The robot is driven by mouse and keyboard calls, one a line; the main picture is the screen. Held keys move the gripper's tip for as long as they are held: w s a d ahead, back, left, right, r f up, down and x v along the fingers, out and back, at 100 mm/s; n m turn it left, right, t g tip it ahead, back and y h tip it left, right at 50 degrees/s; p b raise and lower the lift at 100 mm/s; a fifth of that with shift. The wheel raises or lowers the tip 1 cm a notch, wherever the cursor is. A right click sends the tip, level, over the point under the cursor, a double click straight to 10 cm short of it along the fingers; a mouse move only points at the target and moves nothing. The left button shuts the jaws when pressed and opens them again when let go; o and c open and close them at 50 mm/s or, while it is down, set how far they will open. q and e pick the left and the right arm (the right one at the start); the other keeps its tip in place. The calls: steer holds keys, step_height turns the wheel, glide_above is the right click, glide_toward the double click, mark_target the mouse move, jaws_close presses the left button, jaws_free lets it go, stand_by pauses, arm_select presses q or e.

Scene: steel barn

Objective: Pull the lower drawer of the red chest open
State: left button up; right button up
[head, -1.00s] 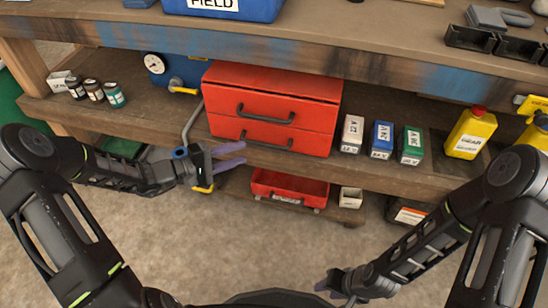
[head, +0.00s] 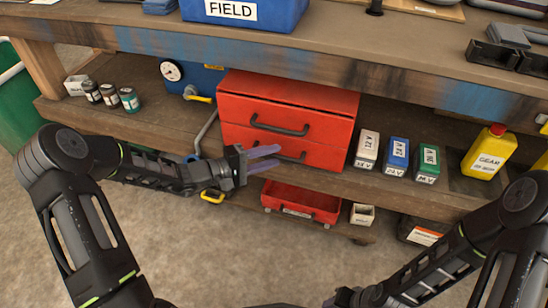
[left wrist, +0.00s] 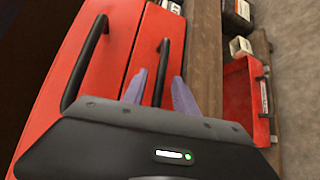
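The red chest (head: 290,95) stands on the lower shelf, with two drawers that look shut. The upper drawer has a dark bar handle (head: 280,128). The lower drawer (head: 328,156) has a similar handle (head: 303,157), partly hidden by my fingers. My left gripper (head: 278,157) is open, with its pale purple fingers pointing at the lower handle. In the left wrist view this handle (left wrist: 164,60) appears between the two fingers; whether they reach around it I cannot tell. My right gripper (head: 345,298) is low at the bottom edge, its fingers unclear.
A red open bin (head: 328,212) and a small white box (head: 362,214) sit below the chest. Labelled boxes (head: 397,157) and a yellow jug (head: 488,152) stand right of the chest. The bench top (head: 350,40) overhangs it. Yellow-handled piping (head: 206,135) is left.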

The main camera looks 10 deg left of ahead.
arm_select(q)
steer(key=shift+w+d+f, duration=0.1)
steer(key=shift+w+d, duration=0.3)
steer(key=shift+d, duration=0.15)
jaws_close()
stand_by(1.1)
